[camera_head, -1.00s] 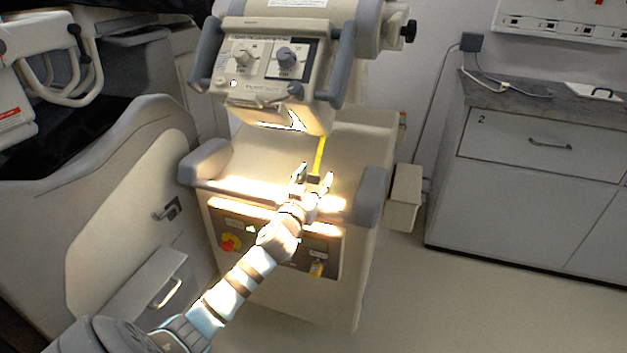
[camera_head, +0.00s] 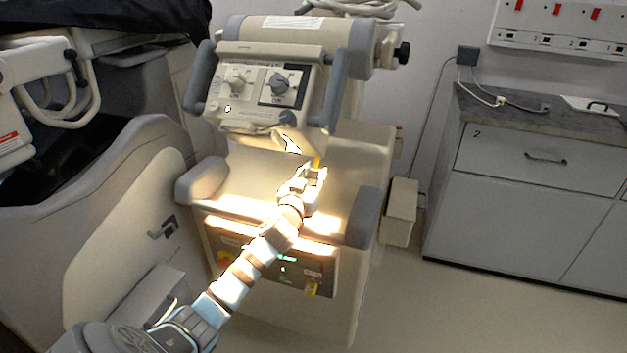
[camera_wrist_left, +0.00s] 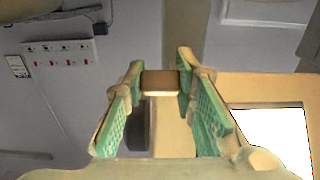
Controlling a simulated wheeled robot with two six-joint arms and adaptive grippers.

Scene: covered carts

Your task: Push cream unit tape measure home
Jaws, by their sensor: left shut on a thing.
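The cream unit (camera_head: 350,155) stands in the middle of the head view, with a control head above a cream ledge. A short bit of the yellow tape measure (camera_head: 317,162) shows just beyond my left gripper (camera_head: 313,176), under the control head. In the left wrist view my left gripper (camera_wrist_left: 160,82) is shut on a small block with a brown face (camera_wrist_left: 160,77), which appears to be the tape's end piece. The block sits between the green finger pads. The rest of the tape is hidden by the gripper and control head. My right gripper is out of view.
A large cream machine (camera_head: 115,215) with a grey edge stands close on the left. A grey cabinet (camera_head: 535,190) stands on the right. Grey rounded bumpers (camera_head: 362,217) flank the ledge.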

